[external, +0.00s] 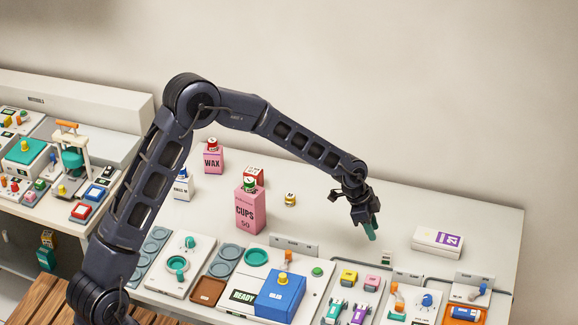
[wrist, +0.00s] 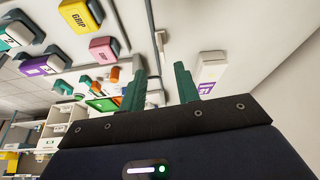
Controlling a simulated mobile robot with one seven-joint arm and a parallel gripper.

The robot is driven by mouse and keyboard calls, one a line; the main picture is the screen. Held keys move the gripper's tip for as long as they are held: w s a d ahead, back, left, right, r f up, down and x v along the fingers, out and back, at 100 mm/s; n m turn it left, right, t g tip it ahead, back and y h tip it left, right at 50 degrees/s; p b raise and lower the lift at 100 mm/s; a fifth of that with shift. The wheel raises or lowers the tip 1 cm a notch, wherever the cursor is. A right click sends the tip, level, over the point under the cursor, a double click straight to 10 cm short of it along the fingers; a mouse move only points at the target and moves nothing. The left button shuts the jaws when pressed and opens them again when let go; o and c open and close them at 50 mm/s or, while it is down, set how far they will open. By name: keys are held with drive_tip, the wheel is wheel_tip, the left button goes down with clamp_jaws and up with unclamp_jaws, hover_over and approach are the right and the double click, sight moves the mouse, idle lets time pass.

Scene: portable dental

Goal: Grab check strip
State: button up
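My gripper (external: 371,230) hangs above the white table, right of centre, with its green fingers pointing down. In the wrist view its two fingers (wrist: 160,72) stand apart with nothing held between them. A narrow pale piece (wrist: 159,42) shows beyond the gap between the fingers in the wrist view, seemingly the same one. The gripper appears apart from it.
A white and purple box (external: 437,241) lies right of the gripper and shows beside the right finger (wrist: 210,70). A pink CUPS box (external: 250,209) stands to the left. Panels with a blue block (external: 280,296), yellow and pink GRIP blocks (external: 349,277) and a dial (external: 427,300) line the front.

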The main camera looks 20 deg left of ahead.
drive_tip(key=d+f, duration=0.2)
approach(388, 265)
drive_tip(key=shift+d+f, duration=0.4)
drive_tip(key=shift+f, duration=0.2)
drive_tip(key=shift+w+d+x, duration=0.15)
drive_tip(key=shift+d+x, duration=0.05)
drive_tip(key=shift+x, duration=1.1)
drive_tip(key=shift+w+d+x, duration=0.15)
drive_tip(key=shift+d+x, duration=0.05)
drive_tip(key=shift+x, duration=1.15)
drive_tip(key=shift+r, duration=0.2)
clamp_jaws()
